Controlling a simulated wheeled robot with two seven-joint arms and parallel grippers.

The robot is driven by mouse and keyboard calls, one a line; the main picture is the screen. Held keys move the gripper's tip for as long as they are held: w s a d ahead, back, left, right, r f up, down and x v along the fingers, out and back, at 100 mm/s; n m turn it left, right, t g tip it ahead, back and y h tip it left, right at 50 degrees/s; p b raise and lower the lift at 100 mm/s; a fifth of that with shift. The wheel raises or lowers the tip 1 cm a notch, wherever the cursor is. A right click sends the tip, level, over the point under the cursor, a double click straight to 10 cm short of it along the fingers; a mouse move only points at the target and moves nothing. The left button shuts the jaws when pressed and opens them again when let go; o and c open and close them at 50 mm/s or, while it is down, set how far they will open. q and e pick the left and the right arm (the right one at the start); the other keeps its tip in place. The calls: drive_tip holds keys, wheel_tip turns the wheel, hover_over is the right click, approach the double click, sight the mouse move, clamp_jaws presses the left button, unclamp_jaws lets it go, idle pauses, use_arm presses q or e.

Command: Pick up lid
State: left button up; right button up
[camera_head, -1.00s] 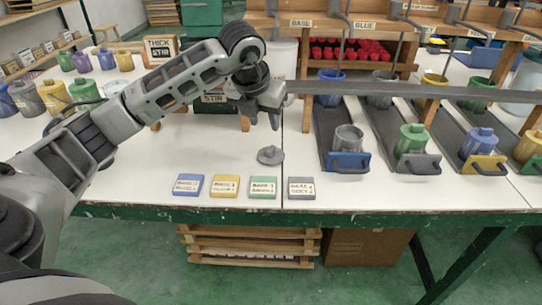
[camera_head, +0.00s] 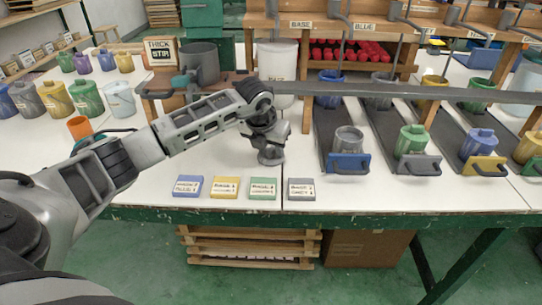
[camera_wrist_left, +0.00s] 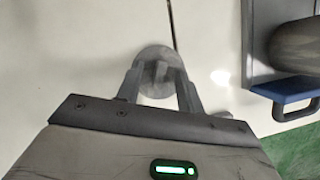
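The grey round lid (camera_head: 270,160) with a raised knob lies on the white table, left of the trays. My left gripper (camera_head: 268,148) is right over it, pointing down. In the left wrist view the lid (camera_wrist_left: 153,88) sits between the two fingers of my left gripper (camera_wrist_left: 160,76), which stand apart on either side of its knob. Gaps show between the fingers and the knob. My right gripper is not in view.
Blue (camera_head: 188,186), yellow (camera_head: 225,187), green (camera_head: 263,188) and grey (camera_head: 301,188) labelled blocks line the table's front edge. An open grey cup (camera_head: 348,138) stands to the right on a dark tray with a blue front. A white bucket (camera_head: 278,70) stands behind.

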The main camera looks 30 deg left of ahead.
use_arm(q)
clamp_jaws()
drive_tip(key=shift+r, duration=0.15)
